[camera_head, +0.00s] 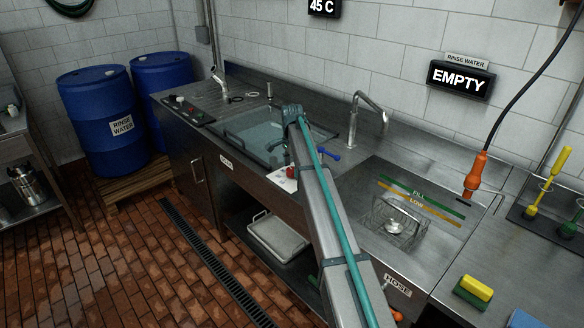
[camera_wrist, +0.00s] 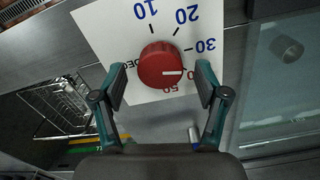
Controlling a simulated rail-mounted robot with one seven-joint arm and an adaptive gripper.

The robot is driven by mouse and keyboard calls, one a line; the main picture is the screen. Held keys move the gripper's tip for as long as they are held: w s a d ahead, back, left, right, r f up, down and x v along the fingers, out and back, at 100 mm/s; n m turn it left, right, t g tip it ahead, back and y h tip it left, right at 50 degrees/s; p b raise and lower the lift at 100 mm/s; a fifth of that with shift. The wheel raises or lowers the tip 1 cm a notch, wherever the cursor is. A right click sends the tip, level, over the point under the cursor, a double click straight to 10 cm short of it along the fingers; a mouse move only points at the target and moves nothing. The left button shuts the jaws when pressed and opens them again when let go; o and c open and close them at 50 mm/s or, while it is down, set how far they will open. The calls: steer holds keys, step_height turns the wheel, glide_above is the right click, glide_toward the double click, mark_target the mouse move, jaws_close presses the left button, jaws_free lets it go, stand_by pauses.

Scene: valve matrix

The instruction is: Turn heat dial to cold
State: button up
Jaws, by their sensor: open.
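The heat dial (camera_wrist: 158,58) is a round red knob on a white plate (camera_wrist: 105,28) with printed numbers. Blue 10, 20 and 30 and a red 50 are readable in the wrist view; a red number beside the right finger is partly hidden. The dial's white pointer line points right, toward that red marking. My gripper (camera_wrist: 160,84) is open, its two teal-and-black fingers on either side of the dial's lower part with gaps visible. In the head view the dial (camera_head: 291,172) is small and partly covered by my arm.
A wall display (camera_head: 322,7) reads 45 C; another (camera_head: 459,80) reads EMPTY under a rinse water label. A water-filled sink (camera_head: 250,124) lies left of my arm. A wire basket (camera_head: 393,227) stands in the right basin. A blue-handled valve (camera_head: 329,153) is close by the dial.

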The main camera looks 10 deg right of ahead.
steer(key=shift+f, duration=0.45)
steer(key=c, duration=1.2)
steer(key=shift+o, duration=0.2)
